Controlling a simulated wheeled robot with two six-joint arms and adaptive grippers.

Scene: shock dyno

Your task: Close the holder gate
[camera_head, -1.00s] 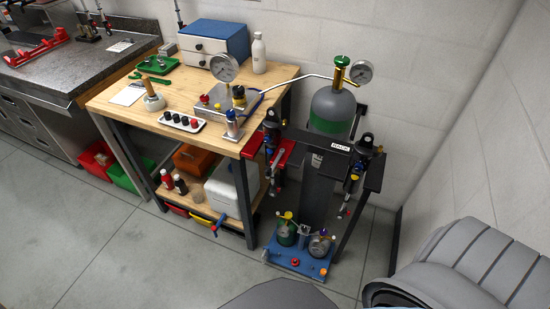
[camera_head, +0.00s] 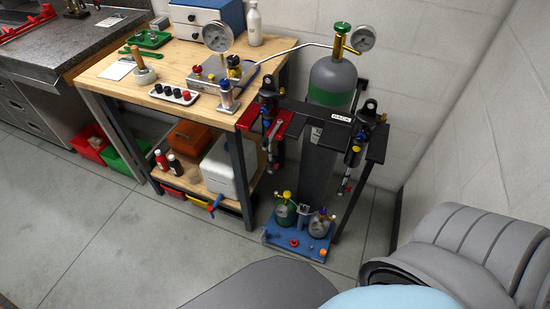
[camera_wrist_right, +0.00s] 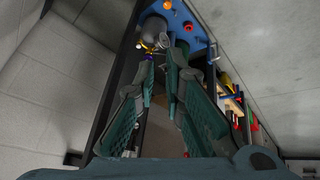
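The dark rack frame (camera_head: 375,143) labelled RACK stands right of the workbench, around a grey gas cylinder (camera_head: 333,82) with a green band. Shock absorbers hang on its left (camera_head: 268,110) and right (camera_head: 357,140) sides. A red bracket (camera_head: 287,120) sits at its left end. I cannot tell which part is the holder gate or how it stands. My right gripper (camera_wrist_right: 162,66) shows only in the right wrist view; its teal fingers are apart with nothing visible between them. It points toward the blue base plate (camera_wrist_right: 195,42), apart from it. My left gripper is not in view.
A blue floor unit (camera_head: 297,243) with two small bottles stands below the rack. A wall is close on the right. Grey floor lies open at front left.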

